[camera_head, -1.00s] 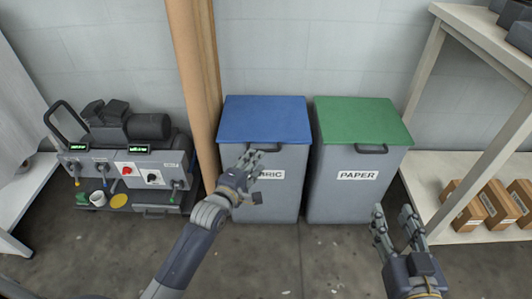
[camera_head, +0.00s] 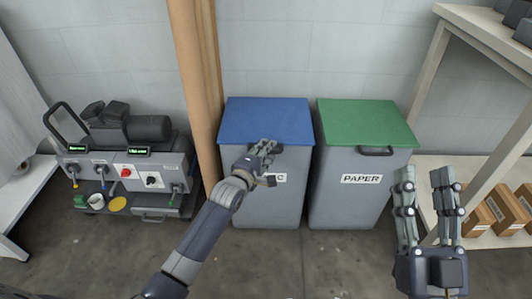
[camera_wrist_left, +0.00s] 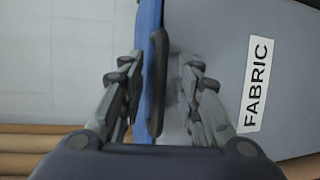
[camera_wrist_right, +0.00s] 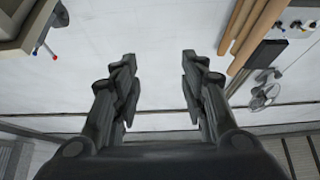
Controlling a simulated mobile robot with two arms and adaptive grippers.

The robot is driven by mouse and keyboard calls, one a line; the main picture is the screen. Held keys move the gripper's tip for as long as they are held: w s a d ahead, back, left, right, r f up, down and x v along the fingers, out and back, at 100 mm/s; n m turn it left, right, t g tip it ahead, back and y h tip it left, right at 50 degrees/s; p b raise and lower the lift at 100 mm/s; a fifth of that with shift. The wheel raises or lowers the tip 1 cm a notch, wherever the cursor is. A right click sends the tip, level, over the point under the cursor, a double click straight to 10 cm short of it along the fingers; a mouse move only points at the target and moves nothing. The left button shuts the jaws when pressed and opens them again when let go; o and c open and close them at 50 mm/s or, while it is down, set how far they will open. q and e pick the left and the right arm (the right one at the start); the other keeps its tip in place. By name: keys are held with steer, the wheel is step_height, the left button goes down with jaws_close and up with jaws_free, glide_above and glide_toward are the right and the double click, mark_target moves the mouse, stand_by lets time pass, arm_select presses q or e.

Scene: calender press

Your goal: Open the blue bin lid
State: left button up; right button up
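The blue lid (camera_head: 265,120) lies shut on the grey fabric bin (camera_head: 262,205), and its edge (camera_wrist_left: 149,30) also shows in the left wrist view. The lid's dark handle (camera_wrist_left: 160,80) sits between the two fingers of my left gripper (camera_wrist_left: 160,90), with space on both sides. My left gripper (camera_head: 265,155) is open at the front of the bin and partly covers the FABRIC label (camera_wrist_left: 257,85) in the head view. My right gripper (camera_head: 430,190) is open and empty, in front of the shelf at the right.
A paper bin (camera_head: 345,200) with a green lid (camera_head: 365,122) stands just right of the fabric bin. Tall brown rolls (camera_head: 197,80) stand close on its left, beside a machine (camera_head: 125,160). A shelf with boxes (camera_head: 480,215) is at the right. The floor in front is clear.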

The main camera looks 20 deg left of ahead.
arm_select(q)
jaws_close()
